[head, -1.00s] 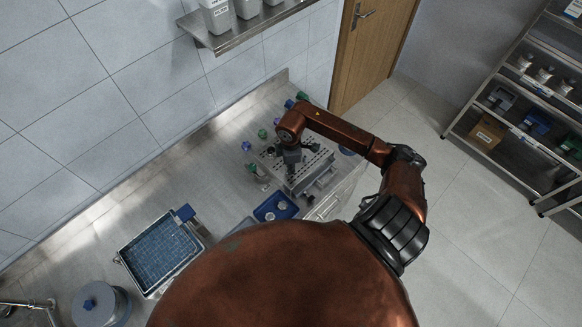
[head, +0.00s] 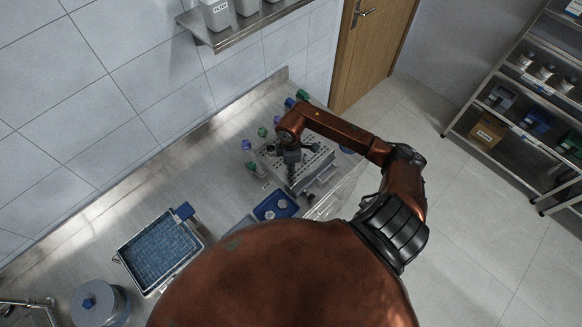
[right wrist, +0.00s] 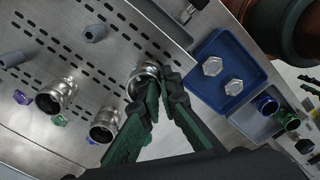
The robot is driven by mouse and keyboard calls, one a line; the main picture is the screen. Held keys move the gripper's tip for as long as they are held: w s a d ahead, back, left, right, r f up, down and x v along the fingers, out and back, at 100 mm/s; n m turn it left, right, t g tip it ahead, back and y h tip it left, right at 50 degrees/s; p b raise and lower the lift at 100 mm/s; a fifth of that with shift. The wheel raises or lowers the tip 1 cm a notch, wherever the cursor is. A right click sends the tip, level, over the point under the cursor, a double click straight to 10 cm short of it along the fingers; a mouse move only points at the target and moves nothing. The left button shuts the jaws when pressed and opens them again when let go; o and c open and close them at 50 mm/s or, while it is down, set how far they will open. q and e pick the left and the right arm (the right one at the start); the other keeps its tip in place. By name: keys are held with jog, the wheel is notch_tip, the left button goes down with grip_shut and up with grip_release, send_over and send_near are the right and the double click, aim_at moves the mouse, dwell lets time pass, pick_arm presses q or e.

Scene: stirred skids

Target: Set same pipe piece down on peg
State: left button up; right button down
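My right gripper (head: 291,184) is over the perforated steel plate (head: 318,164) in the head view. In the right wrist view, its dark green fingers (right wrist: 158,86) close in on a shiny metal pipe piece (right wrist: 143,72), which appears pinched at the fingertips near the plate's edge. The piece's underside is hidden, so I cannot tell whether it touches the plate or a peg. Two more metal pipe pieces stand at the left, one (right wrist: 57,96) and another (right wrist: 103,124). Grey pegs show on the plate, one bare peg (right wrist: 95,33) and another (right wrist: 12,59). My left gripper is out of view.
A blue tray (right wrist: 207,101) with two hex nuts lies beside the plate. Blue and green fittings (right wrist: 276,112) lie in a grey tray beyond it. A wire basket (head: 128,262) and a lidded pot (head: 100,305) stand at the left of the counter. Bare counter (head: 200,180) lies between.

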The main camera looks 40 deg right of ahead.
jog(key=shift+f, duration=0.3)
